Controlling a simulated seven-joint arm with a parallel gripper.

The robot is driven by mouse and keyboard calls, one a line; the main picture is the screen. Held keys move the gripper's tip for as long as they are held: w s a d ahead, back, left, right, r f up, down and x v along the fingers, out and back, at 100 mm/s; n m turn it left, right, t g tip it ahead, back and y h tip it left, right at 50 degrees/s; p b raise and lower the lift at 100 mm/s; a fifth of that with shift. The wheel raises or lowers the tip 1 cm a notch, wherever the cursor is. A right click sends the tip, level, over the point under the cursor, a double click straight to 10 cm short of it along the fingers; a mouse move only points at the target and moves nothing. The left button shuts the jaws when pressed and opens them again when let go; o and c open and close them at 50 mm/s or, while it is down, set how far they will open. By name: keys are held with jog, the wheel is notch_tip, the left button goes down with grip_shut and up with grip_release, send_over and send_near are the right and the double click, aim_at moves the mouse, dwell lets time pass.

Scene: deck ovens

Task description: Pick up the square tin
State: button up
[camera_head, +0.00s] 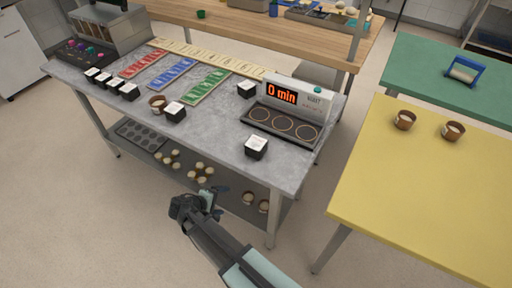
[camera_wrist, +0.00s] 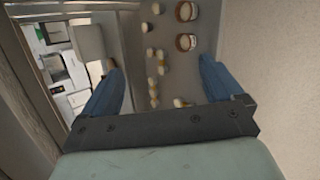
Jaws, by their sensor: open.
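Several black square tins with white tops stand on the grey worktop in the head view. One (camera_head: 256,147) is near the front right edge, one (camera_head: 175,112) is beside a brown round pot (camera_head: 157,103), and one (camera_head: 246,89) is left of the timer unit. A row of them (camera_head: 110,83) is at the left end. My gripper (camera_head: 214,192) is in front of the worktop, below its top and apart from all tins. In the wrist view my gripper (camera_wrist: 158,72) is open, with nothing between its blue fingers. I cannot make out a square tin there.
The grey worktop (camera_head: 215,125) has a lower shelf with rolls (camera_head: 200,171), a muffin tray (camera_head: 140,134) and brown pots (camera_head: 249,197). A timer unit (camera_head: 291,108) reads "0 min". A yellow table (camera_head: 430,180) stands right, across open floor.

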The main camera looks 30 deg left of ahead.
aim_at(259, 139)
notch_tip(259, 139, up, 14)
jog(key=s+n+t+y, duration=0.2)
jog(key=n+t, duration=0.3)
jog(key=n, duration=0.3)
jog(key=w+d+r+n+t, duration=0.4)
jog(key=d+r+n, duration=0.55)
jog(key=r, duration=0.25)
jog(key=shift+y, duration=0.4)
jog(key=shift+w+a+r, duration=0.1)
jog(key=shift+w+a, duration=0.05)
jog(key=shift+w, duration=1.9)
jog(key=shift+w+a+r, duration=0.1)
jog(key=shift+w+a, duration=0.1)
jog(key=shift+w, duration=1.85)
jog(key=shift+w+a, duration=0.15)
jog(key=shift+w, duration=1.9)
jog(key=c, duration=1.2)
